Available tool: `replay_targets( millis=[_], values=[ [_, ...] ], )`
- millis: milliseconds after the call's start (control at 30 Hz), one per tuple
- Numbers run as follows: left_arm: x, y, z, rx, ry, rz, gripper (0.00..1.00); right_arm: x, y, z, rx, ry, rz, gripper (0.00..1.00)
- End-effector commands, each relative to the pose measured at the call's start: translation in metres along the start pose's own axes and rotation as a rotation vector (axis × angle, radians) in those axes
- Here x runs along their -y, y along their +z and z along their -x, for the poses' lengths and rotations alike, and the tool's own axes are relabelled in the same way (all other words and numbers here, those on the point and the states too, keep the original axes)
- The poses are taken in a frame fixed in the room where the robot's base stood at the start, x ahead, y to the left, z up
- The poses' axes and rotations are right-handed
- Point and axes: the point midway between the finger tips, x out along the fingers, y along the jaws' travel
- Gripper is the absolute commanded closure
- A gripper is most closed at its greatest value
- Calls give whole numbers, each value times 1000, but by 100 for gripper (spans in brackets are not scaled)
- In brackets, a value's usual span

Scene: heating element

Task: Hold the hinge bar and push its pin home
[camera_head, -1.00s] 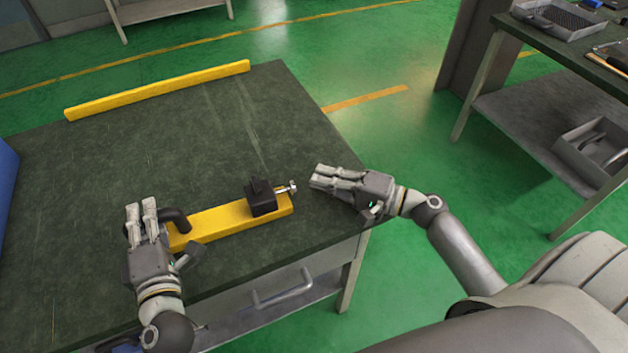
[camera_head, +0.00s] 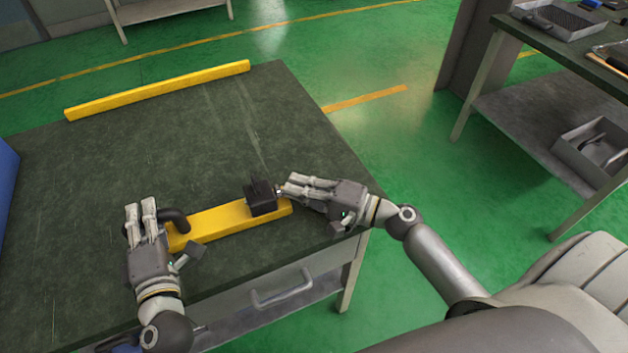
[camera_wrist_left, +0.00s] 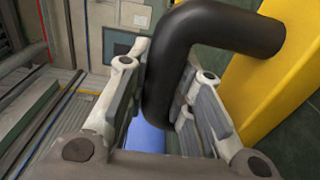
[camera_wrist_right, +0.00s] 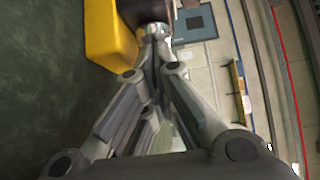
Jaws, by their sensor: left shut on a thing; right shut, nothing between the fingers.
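The yellow hinge bar (camera_head: 222,222) lies on the dark green table, with a black block (camera_head: 260,198) near its right end and a bent black handle (camera_head: 178,217) at its left end. My left gripper (camera_head: 140,210) is shut on the handle, which also shows between the fingers in the left wrist view (camera_wrist_left: 171,75). My right gripper (camera_head: 287,188) is shut and empty, its fingertips at the right side of the block. The silver pin (camera_head: 280,190) is mostly hidden by those fingertips. In the right wrist view the closed fingers (camera_wrist_right: 157,35) point at the dark block, beside the yellow bar (camera_wrist_right: 108,35).
A yellow rail (camera_head: 158,90) runs along the table's far edge. The table (camera_head: 120,150) is clear between the rail and the bar. A blue object (camera_head: 5,185) stands at the left edge. A second bench with trays (camera_head: 560,22) is at the right.

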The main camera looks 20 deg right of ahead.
Motion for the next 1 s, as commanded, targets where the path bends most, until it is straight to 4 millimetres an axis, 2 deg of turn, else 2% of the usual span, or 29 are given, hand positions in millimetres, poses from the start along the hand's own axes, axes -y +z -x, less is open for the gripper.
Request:
replay_targets(
  millis=[267,467,567,800,1000],
  values=[
    [1,3,1,8,-2,2,100,2,4,-1,12,-4,-3,100],
    [1,3,1,8,-2,3,100,0,-12,13,5,0,-3,100],
    [1,3,1,6,-2,3,100,-1,-28,28,2,1,-1,100],
    [1,2,0,5,-3,3,100,-1,-28,85,0,2,-4,100],
    [1,2,0,4,-2,2,100,-1,-28,116,1,1,-2,100]
  ],
)
